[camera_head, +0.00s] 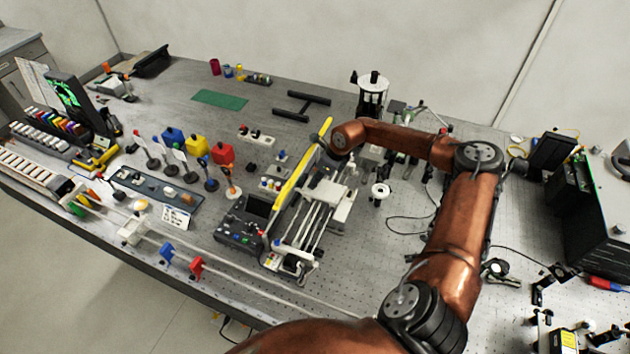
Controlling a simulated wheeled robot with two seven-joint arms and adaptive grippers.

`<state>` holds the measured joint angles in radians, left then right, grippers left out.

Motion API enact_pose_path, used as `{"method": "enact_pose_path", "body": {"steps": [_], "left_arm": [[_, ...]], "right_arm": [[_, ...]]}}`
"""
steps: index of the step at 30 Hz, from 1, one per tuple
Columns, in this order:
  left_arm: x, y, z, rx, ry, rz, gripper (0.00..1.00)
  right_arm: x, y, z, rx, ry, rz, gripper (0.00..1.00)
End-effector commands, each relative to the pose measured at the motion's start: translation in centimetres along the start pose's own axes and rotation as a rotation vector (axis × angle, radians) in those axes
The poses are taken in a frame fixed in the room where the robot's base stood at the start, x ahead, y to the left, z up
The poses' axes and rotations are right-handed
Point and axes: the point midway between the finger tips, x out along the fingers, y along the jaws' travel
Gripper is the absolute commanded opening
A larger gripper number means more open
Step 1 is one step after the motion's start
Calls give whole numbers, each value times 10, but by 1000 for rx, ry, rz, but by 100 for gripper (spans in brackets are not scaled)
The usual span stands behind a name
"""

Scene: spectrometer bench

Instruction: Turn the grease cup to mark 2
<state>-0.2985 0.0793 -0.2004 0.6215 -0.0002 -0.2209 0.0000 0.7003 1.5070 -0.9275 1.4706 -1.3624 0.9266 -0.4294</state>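I cannot make out the grease cup or its marks for sure at this size. A small white round part (380,190) with a dark centre stands on the bench right of the rail instrument (325,195). My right arm comes in from the bottom right and bends left over the bench. Its copper wrist (348,136) is above the far end of the rail instrument, beside the yellow bar (303,165). The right gripper's fingers are hidden or too small to tell from the parts below the wrist. My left gripper is not in view.
A dark control box (238,233) stands left of the rail instrument. A tall black and white cylinder (372,88) stands behind my wrist. Coloured blocks on stands (197,146) fill the left middle. A green mat (220,99) lies farther back. Cables run across the bench at right.

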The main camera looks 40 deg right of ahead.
Motion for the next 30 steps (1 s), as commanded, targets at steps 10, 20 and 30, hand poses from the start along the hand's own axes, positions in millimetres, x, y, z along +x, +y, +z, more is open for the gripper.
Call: {"method": "enact_pose_path", "body": {"steps": [10,20,30], "left_arm": [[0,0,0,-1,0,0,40],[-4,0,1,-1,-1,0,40],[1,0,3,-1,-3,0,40]], "right_arm": [[0,0,0,0,-1,-1,0],[0,2,1,140,1,-60,0],[2,4,0,348,2,-144,0]]}}
